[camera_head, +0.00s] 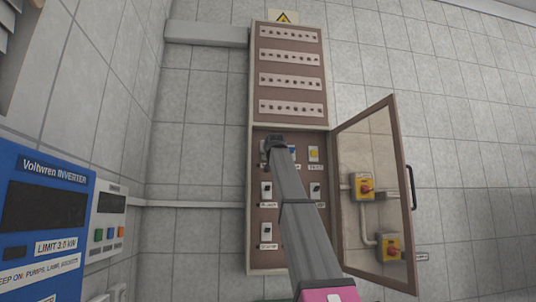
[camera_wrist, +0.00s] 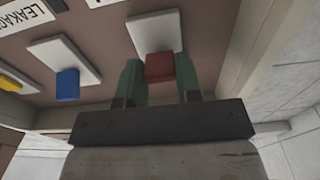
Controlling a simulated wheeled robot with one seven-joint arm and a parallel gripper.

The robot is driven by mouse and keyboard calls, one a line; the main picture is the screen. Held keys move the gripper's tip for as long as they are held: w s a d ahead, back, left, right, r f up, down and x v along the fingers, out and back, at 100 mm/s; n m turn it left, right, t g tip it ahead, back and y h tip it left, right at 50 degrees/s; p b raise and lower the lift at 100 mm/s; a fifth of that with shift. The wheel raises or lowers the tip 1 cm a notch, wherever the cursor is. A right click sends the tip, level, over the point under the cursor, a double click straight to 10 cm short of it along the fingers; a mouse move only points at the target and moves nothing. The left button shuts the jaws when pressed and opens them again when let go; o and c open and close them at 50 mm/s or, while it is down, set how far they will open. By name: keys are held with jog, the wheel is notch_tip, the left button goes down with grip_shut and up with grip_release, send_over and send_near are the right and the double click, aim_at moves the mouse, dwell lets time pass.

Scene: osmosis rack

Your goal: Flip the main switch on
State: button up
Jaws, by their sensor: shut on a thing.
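A red switch lever (camera_wrist: 160,66) on a white plate (camera_wrist: 155,30) shows in the wrist view. My gripper (camera_wrist: 160,88) has one green finger on each side of this lever and is shut on it. In the head view, my gripper (camera_head: 273,142) is at the upper left of the panel (camera_head: 290,230), and my arm hides the red switch. No label for the red switch can be read, and whether it is on or off cannot be told.
A blue switch (camera_wrist: 67,83) is beside the red one, with a yellow switch (camera_head: 314,154) beyond. The cabinet's glazed door (camera_head: 366,232) stands open to the right, near my arm. A blue inverter (camera_head: 45,225) hangs on the left wall. Several rows of breakers (camera_head: 290,82) sit above.

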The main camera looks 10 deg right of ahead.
jog(key=r+g, duration=0.1)
jog(key=g, duration=0.3)
jog(key=shift+w+r, duration=0.2)
jog(key=shift+r, duration=0.2)
jog(key=shift+r+g, duration=0.2)
jog(key=shift+g, duration=0.9)
jog(key=o, duration=0.9)
